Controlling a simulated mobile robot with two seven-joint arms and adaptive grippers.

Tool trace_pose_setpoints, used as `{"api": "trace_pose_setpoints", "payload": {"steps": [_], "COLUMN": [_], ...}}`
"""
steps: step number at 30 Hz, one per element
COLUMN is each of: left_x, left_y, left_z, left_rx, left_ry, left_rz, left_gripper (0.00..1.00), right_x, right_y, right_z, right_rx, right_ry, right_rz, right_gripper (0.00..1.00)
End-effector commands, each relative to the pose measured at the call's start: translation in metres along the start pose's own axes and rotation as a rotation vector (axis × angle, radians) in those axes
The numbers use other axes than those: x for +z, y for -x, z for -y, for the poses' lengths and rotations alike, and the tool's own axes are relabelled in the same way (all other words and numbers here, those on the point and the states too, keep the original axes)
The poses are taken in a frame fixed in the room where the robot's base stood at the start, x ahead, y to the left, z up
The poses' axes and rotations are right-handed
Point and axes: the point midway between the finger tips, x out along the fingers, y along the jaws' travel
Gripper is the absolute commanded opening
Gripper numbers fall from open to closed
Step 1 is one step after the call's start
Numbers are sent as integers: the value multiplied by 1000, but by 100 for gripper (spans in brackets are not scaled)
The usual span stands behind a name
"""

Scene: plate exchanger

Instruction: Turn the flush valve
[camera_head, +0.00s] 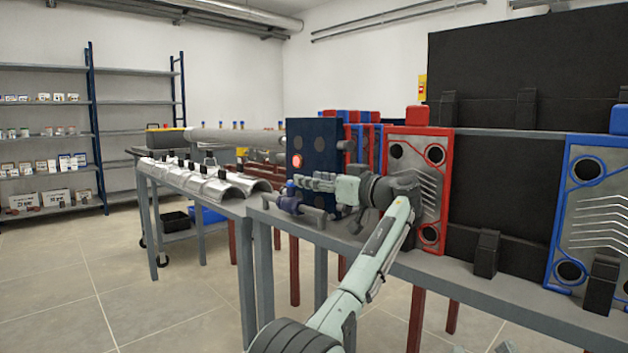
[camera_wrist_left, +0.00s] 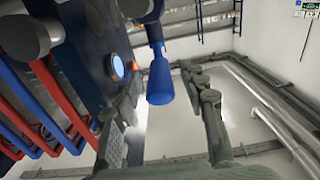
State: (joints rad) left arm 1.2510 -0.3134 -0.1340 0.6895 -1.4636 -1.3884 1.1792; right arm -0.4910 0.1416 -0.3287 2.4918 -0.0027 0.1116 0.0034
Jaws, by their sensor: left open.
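The flush valve (camera_head: 300,207) is a small dark blue fitting low in front of the dark blue end plate, at the near table's left end. In the left wrist view its blue handle (camera_wrist_left: 160,82) hangs from a dark blue body and appears between my two fingers, with gaps on both sides. I see no contact. My left gripper (camera_head: 314,182) is open, just above the valve in the head view; its fingers also show in the left wrist view (camera_wrist_left: 163,88). Part of the valve is hidden behind the gripper. My right gripper is not in view.
The dark blue end plate (camera_head: 325,135) with a lit round spot stands close behind my gripper. Red and blue framed plates (camera_head: 416,185) stand to its right. A table with curved metal covers (camera_head: 205,182) is at left. Floor at far left is clear.

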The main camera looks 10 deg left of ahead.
Motion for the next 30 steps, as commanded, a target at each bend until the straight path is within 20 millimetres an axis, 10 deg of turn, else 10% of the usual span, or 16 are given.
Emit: {"api": "trace_pose_setpoints", "payload": {"steps": [18,30], "left_x": [-2,0], "left_y": [103,120], "left_z": [0,0], "left_rx": [1,1], "left_ry": [1,0], "left_rz": [-4,-1], "left_gripper": [42,42], "right_x": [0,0], "right_y": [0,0], "right_z": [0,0], "right_rx": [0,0], "right_ry": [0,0], "right_rz": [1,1], "right_gripper": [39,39]}}
